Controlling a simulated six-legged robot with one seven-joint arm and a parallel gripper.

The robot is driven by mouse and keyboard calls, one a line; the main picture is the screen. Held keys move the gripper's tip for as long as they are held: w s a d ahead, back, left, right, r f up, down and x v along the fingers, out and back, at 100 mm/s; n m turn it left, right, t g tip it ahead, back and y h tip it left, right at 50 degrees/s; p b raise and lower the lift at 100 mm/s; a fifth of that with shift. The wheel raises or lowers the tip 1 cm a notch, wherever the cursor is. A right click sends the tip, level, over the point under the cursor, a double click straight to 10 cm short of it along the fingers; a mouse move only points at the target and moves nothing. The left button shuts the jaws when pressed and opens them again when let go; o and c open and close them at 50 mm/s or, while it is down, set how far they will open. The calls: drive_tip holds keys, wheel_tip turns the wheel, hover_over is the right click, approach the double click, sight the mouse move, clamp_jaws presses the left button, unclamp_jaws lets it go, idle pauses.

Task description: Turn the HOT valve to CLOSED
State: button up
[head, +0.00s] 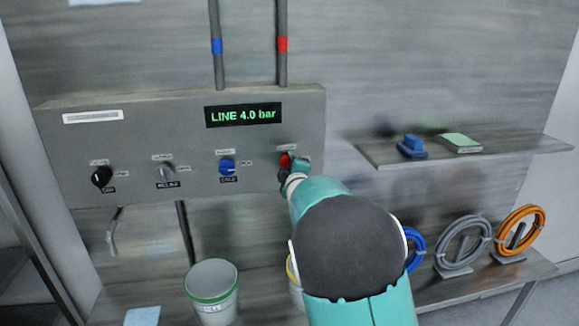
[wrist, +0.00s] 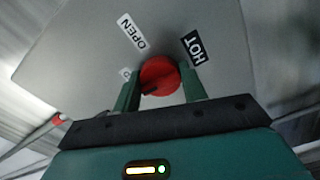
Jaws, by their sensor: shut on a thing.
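The HOT valve is a red round knob (head: 284,160) at the right end of the grey panel in the head view, partly covered by my gripper (head: 294,172). In the wrist view the red knob (wrist: 160,72) sits between the two green fingers of my gripper (wrist: 160,88), which is shut on it. A dark mark on the knob points to the lower left. The HOT label (wrist: 193,47) is right of the knob and the OPEN label (wrist: 131,31) is at the upper left.
The panel (head: 60,140) also carries a blue knob (head: 227,167), a grey knob (head: 165,174) and a black knob (head: 102,177). The display (head: 243,115) reads LINE 4.0 bar. A green-rimmed bucket (head: 212,290) stands below; a shelf (head: 385,160) is at right.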

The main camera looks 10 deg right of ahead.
drive_tip(key=shift+n, duration=0.6)
drive_tip(key=o, duration=1)
drive_tip(key=s, duration=1.3)
drive_tip(key=shift+s, duration=0.4)
